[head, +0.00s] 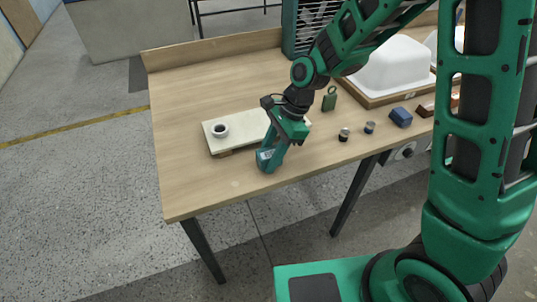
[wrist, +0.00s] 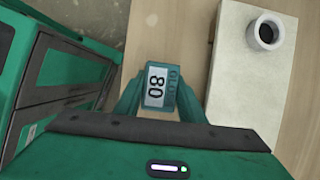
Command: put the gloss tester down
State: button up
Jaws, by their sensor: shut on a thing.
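The gloss tester (wrist: 157,86) is a small teal block with a pale display reading 80. It sits between the two fingers of my gripper (wrist: 158,98) in the wrist view, and the gripper is shut on it. In the head view the tester (head: 267,158) shows low at the end of my gripper (head: 272,147), over the wooden table (head: 185,180) near its front edge. I cannot tell whether its underside touches the tabletop.
A pale slab (head: 245,124) with a white ring-shaped cup (head: 220,130) lies just beyond the tester. The table's left part is clear.

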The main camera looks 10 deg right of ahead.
jog(key=o, duration=0.9)
jog(key=shift+f, duration=0.1)
jog(key=shift+o, duration=0.2)
jog(key=v, duration=1.2)
